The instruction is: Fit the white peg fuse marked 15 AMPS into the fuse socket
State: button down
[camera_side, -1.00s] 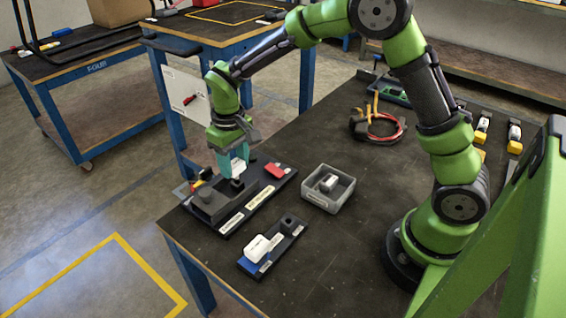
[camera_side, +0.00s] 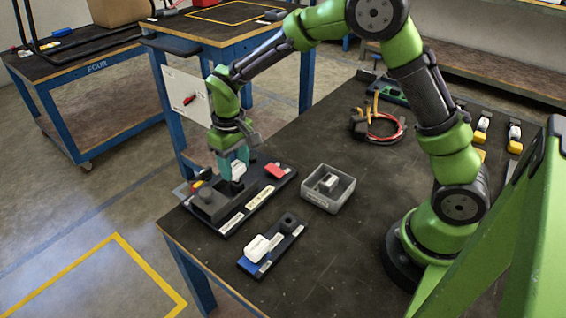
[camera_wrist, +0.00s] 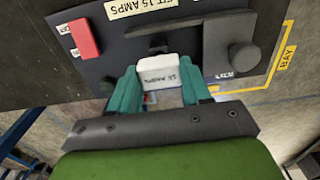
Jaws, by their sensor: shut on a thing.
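My gripper (camera_side: 235,174) has teal fingers pointing down over the black board (camera_side: 262,190). In the wrist view my gripper (camera_wrist: 160,92) is shut on the white fuse (camera_wrist: 158,72), whose printed label appears upside down. A dark raised piece, which looks like the fuse socket (camera_wrist: 160,40), stands on the board just beyond the fuse, near a "FIT 15 AMPS" label. I cannot tell whether the fuse touches it.
A red block (camera_side: 275,171) and a dark block with a knob (camera_side: 210,205) flank the gripper. A grey bin (camera_side: 345,194) holds a white piece. A small holder (camera_side: 290,236) carries another white piece (camera_side: 257,248). Cables (camera_side: 385,130) lie farther back. The table's middle is clear.

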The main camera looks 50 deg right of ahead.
aim_at(234, 165)
jog(key=shift+f, duration=1.3)
jog(key=shift+c, duration=2.2)
grip_release()
jog(key=shift+r, duration=0.1)
notch_tip(234, 165, up, 17)
jog(key=s+d+r+m+t+y, duration=0.1)
jog(key=s+d+m+t, duration=0.1)
jog(key=s, duration=0.8)
jog(key=s+d+r+m+t+y, duration=0.1)
jog(key=s+t, duration=0.4)
jog(key=s, duration=0.5)
jog(key=shift+s+d+r+m, duration=0.2)
jog(key=shift+d+r+m, duration=0.3)
jog(key=shift+d, duration=0.7)
